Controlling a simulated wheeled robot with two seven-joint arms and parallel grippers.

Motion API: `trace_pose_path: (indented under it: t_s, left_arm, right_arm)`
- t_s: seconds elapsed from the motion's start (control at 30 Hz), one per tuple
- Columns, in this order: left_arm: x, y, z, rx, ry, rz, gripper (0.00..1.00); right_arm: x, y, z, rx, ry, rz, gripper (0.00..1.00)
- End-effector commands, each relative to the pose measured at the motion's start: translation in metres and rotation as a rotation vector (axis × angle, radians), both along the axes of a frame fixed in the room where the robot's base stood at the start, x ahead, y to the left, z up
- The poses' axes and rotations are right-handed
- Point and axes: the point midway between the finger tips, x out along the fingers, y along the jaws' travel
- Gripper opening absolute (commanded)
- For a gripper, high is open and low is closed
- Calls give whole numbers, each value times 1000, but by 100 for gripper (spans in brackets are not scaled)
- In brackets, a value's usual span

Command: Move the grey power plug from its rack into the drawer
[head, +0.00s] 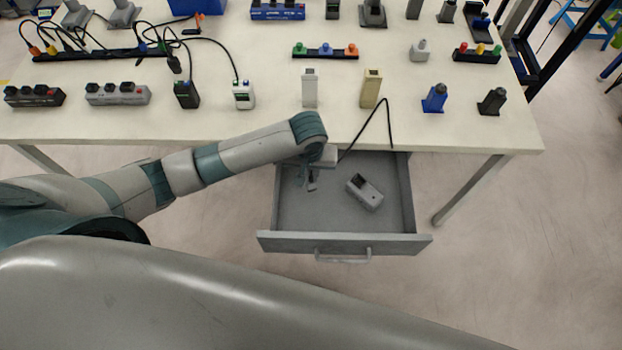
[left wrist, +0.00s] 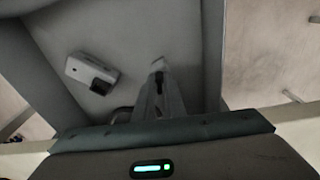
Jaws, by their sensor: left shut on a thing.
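My left gripper (head: 312,180) points down over the left part of the open drawer (head: 345,242), below the table's front edge. It is shut on the grey power plug, which is mostly hidden by the fingers. In the left wrist view a small grey and dark piece shows between the fingers (left wrist: 158,88), above the drawer floor. I cannot tell for sure which holder is the plug's rack. My right gripper is not in view.
A grey box with a dark opening (head: 365,192) lies in the drawer, right of the gripper; it also shows in the left wrist view (left wrist: 92,70). A white holder (head: 310,88) and a beige holder (head: 371,88) stand near the table's front edge. The drawer's front right floor is clear.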

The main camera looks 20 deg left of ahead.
Motion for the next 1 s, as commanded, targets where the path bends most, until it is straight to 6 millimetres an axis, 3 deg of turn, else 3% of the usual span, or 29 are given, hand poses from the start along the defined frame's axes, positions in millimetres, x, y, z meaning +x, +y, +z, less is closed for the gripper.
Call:
trace_pose_path:
  t_s: [0.37,0.77,0.8,0.87,1.0]
  left_arm:
    - [0,1,-36,2,0,0,0]
    - [0,0,-41,1,0,0,0]
    - [0,0,-41,1,0,1,12]
    - [0,0,-41,1,0,0,27]
    - [0,0,-41,1,0,0,29]
  right_arm:
    - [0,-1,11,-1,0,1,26]
    - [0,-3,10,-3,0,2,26]
    - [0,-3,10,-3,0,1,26]
    - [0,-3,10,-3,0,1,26]
    - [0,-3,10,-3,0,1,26]
